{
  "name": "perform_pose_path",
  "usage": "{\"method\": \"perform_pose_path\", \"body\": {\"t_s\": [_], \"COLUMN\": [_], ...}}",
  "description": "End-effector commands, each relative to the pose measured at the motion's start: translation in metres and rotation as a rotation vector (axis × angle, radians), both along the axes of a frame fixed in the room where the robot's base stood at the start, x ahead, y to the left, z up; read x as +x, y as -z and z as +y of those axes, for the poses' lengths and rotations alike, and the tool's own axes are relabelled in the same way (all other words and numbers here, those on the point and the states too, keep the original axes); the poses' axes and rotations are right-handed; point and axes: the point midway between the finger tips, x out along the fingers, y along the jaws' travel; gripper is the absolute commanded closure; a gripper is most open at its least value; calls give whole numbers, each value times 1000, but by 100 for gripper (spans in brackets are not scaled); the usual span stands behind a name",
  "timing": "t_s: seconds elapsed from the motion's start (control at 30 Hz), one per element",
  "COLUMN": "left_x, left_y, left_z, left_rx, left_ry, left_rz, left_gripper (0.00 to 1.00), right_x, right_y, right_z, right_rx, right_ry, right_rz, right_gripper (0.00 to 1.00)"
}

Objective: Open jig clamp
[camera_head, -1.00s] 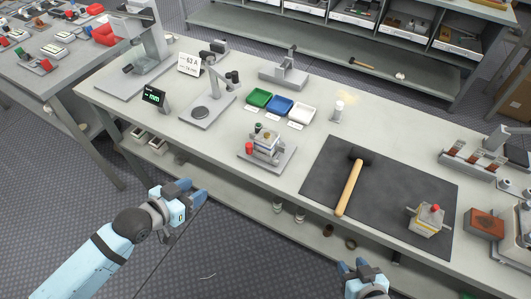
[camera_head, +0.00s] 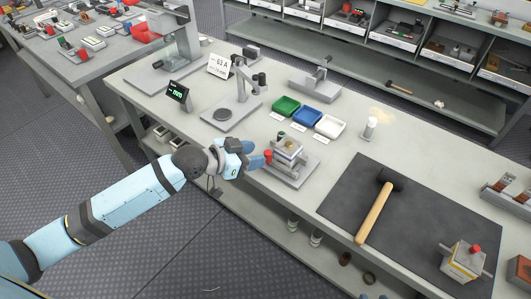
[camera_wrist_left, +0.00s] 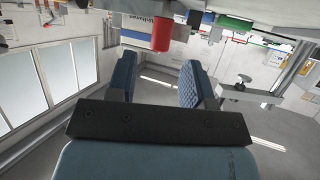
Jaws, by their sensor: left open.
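The jig (camera_head: 287,152) stands on a grey plate on the bench, with a dark green knob on top. Its clamp handle ends in a red cylindrical grip (camera_head: 267,157) on the left side. My left gripper (camera_head: 256,153) is open just left of this red grip, fingers pointing toward it. In the left wrist view the red grip (camera_wrist_left: 161,34) shows beyond the two blue fingers (camera_wrist_left: 160,80), roughly between them sideways; the gap looks empty.
Green (camera_head: 286,106), blue (camera_head: 307,117) and white (camera_head: 329,127) trays lie behind the jig. A test stand (camera_head: 236,105) is to the left. A mallet (camera_head: 376,208) lies on the dark mat (camera_head: 335,200) at right. The bench's front edge runs below my left gripper.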

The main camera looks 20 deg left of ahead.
Motion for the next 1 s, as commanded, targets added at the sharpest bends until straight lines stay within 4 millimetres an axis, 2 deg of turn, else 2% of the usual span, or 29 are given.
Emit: {"method": "perform_pose_path", "body": {"t_s": [0.1,0.23,0.63,0.67,0.83,0.87,1.0], "left_x": [14,24,29,29,29,29,29], "left_y": [8,13,17,17,17,17,17], "left_z": [-14,-22,-27,-26,-26,-26,-26], "left_rx": [-2,0,1,1,1,1,1], "left_ry": [0,0,0,0,0,0,0], "left_rz": [1,0,1,1,1,1,1], "left_gripper": [53,53,53,57,97,100,100], "right_x": [0,0,1,2,2,2,2], "right_y": [1,2,1,1,1,1,0], "right_z": [-2,-4,-4,-4,-2,-2,-1], "right_rx": [-3,-8,-9,-9,-6,-5,-2], "right_ry": [0,0,-3,-3,-2,-1,-1], "right_rz": [0,1,-1,-2,-3,-2,-3], "right_gripper": [57,57,57,57,57,57,57]}}
